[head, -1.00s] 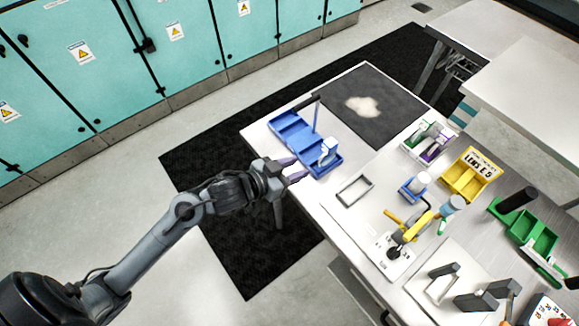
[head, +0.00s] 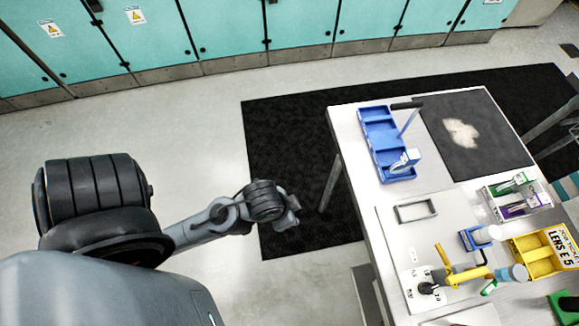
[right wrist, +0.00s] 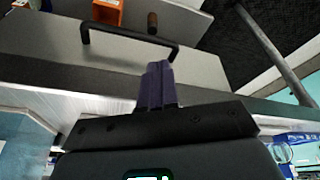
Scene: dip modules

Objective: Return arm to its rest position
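My left gripper (head: 291,207) hangs over the floor and black mat, left of the table and apart from it. It is small and turned away, so I cannot tell whether its fingers are open. In the right wrist view, the purple fingers of my right gripper (right wrist: 158,86) are pressed together with nothing visible between them. My right gripper is outside the head view. The blue compartment tray (head: 379,133) sits at the table's left edge, with a white and blue piece (head: 405,161) in its front compartment.
The table (head: 348,122) also holds a grey frame (head: 415,209), a yellow-handled clamp (head: 458,272), a yellow bin (head: 540,268) and a rack of green and purple pieces (head: 516,197). A dark bar handle (right wrist: 130,37) shows near my right gripper. The floor left of the table is clear.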

